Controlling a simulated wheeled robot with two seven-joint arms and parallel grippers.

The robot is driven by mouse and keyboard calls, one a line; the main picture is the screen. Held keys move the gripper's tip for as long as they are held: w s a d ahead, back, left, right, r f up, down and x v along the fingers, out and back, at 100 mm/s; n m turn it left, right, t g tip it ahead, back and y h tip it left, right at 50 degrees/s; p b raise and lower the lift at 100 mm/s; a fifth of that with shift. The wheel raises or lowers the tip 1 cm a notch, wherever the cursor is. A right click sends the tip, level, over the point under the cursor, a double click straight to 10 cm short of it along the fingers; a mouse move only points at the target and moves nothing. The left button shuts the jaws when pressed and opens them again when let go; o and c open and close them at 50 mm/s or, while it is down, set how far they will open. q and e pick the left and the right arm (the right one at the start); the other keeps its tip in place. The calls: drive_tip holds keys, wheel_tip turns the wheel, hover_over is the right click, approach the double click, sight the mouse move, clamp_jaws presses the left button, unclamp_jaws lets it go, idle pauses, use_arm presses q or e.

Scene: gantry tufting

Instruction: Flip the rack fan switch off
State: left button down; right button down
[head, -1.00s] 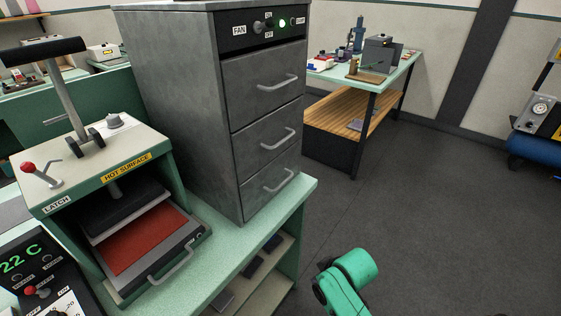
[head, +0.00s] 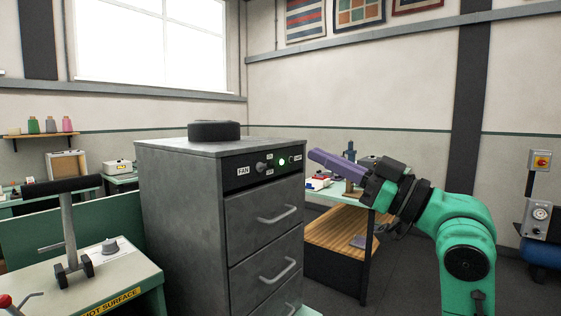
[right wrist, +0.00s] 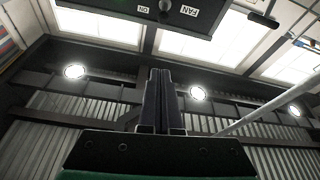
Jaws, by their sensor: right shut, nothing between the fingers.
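The rack fan switch (head: 262,167) is a small dark toggle on the black panel (head: 250,176) at the top of the grey cabinet, beside the FAN label. A green lamp (head: 282,162) right of it is lit. My right gripper (head: 314,155) is shut and empty, its purple fingers pointing left, just right of the cabinet's front and apart from the switch. In the right wrist view, the shut fingers (right wrist: 160,73) stand below the panel (right wrist: 205,20), whose FAN and ON labels show upside down; the switch (right wrist: 165,8) is at the top edge. My left gripper is out of view.
The grey cabinet (head: 180,220) has drawers with protruding handles (head: 278,215). A dark round object (head: 214,131) lies on its top. A heat press (head: 95,275) stands at the left. A workbench (head: 340,230) stands behind my right gripper.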

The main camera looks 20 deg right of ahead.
drive_tip(key=shift+w, duration=0.15)
wheel_tip(320, 180, up, 4)
drive_tip(key=f+p, duration=0.1)
drive_tip(key=p, duration=0.5)
hover_over(267, 165)
drive_tip(key=s+d, duration=0.2)
drive_tip(key=s, duration=0.2)
drive_tip(key=f, duration=0.1)
drive_tip(key=w+f+p, duration=0.1)
drive_tip(key=f, duration=0.2)
drive_tip(key=shift+w, duration=0.3)
drive_tip(key=shift+a, duration=0.1)
